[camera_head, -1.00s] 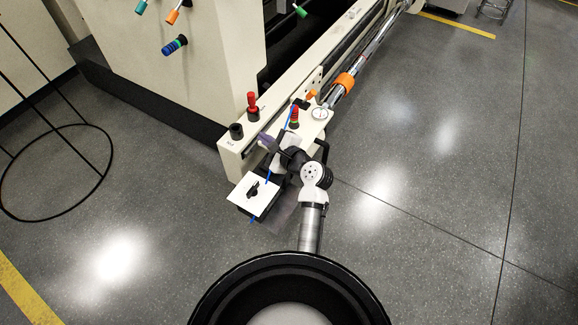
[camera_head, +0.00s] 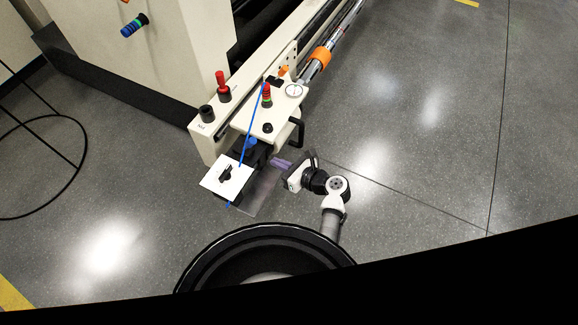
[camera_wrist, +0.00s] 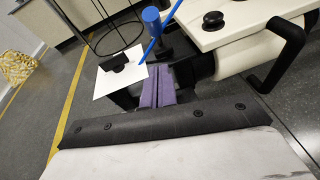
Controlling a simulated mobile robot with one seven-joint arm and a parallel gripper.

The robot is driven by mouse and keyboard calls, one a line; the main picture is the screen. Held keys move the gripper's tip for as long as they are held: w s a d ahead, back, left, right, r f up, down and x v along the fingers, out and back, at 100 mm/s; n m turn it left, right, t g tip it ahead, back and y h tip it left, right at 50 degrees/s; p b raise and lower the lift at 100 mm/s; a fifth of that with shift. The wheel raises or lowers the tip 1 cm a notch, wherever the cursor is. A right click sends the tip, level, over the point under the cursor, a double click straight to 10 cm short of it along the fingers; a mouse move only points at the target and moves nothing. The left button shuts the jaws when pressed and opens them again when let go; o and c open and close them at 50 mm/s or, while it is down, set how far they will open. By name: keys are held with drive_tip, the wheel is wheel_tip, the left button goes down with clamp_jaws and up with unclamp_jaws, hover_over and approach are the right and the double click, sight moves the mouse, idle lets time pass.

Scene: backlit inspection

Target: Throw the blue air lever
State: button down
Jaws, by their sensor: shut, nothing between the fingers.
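The blue lever knob (camera_head: 250,143) sits at the near end of the cream machine rail, just behind the white plate. In the wrist view the blue knob (camera_wrist: 152,19) stands upright on a dark stem, beyond my fingertips. My gripper (camera_head: 279,163) is to the right of the knob, with its purple fingers pointing left toward it. In the wrist view my gripper (camera_wrist: 158,72) is shut and empty, the two fingers side by side. A gap seems to show between fingertips and lever; contact cannot be told for sure.
A thin blue rod (camera_head: 258,106) slants past the lever. A white plate (camera_head: 226,178) lies to its left. Open floor (camera_head: 400,180) lies right.

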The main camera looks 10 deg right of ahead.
drive_tip(key=w+a+r, duration=0.1)
drive_tip(key=w+a, duration=0.3)
drive_tip(key=w, duration=0.1)
drive_tip(key=shift+a+p, duration=0.3)
drive_tip(key=shift+r, duration=0.2)
